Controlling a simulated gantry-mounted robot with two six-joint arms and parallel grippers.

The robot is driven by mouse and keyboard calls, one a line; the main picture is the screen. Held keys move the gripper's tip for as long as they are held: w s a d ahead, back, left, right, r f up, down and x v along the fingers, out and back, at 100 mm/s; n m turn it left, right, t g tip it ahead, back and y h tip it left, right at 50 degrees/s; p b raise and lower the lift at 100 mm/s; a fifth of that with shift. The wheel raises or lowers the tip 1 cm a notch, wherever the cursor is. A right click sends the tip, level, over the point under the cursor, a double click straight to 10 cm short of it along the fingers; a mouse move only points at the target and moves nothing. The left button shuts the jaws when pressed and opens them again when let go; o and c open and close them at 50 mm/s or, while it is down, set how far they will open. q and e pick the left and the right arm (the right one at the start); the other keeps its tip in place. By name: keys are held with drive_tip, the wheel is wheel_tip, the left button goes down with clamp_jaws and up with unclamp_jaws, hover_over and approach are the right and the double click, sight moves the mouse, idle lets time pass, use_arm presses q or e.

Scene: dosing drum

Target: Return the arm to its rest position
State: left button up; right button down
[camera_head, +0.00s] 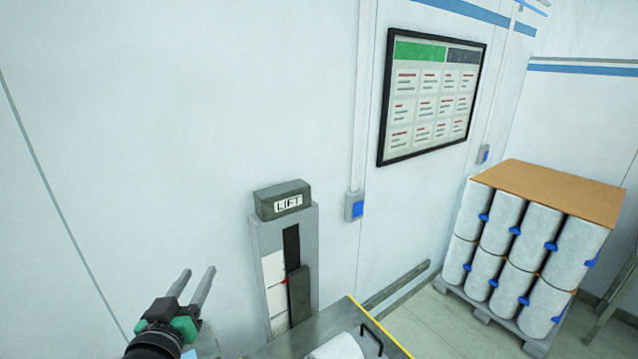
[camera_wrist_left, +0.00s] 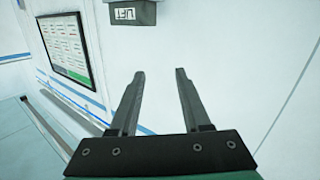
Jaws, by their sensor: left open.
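My left gripper (camera_head: 195,287) is at the lower left of the head view, with its two fingers apart and nothing between them. It is in front of the white wall, to the left of the lift unit (camera_head: 284,262). In the left wrist view the open fingers (camera_wrist_left: 160,75) point up toward the wall, with only bare wall between their tips. The grey lift head (camera_wrist_left: 132,12) with its label shows above them, apart from the fingers. My right gripper is not in either view.
A metal table (camera_head: 268,350) with a handle and a yellow edge is at the bottom, with a white rounded object (camera_head: 338,349) on it. A pallet of white drums (camera_head: 541,235) stands at the right. A framed board (camera_head: 432,95) hangs on the wall. Floor between table and pallet is clear.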

use_arm(q)
drive_tip(key=s+d+r+m+t+h, duration=0.1)
drive_tip(key=s+d+r+t, duration=0.1)
drive_tip(key=r, duration=0.5)
drive_tip(key=s+d+r+t, duration=0.2)
drive_tip(key=s+d+r, duration=0.1)
drive_tip(key=r, duration=0.5)
drive_tip(key=s+d+r+m+t+h, duration=0.2)
drive_tip(key=s+r+t, duration=0.4)
drive_tip(key=s+r, duration=0.9)
drive_tip(key=shift+s+d+r+h, duration=0.25)
drive_tip(key=shift+s+r+h, duration=0.15)
drive_tip(key=shift+s, duration=0.25)
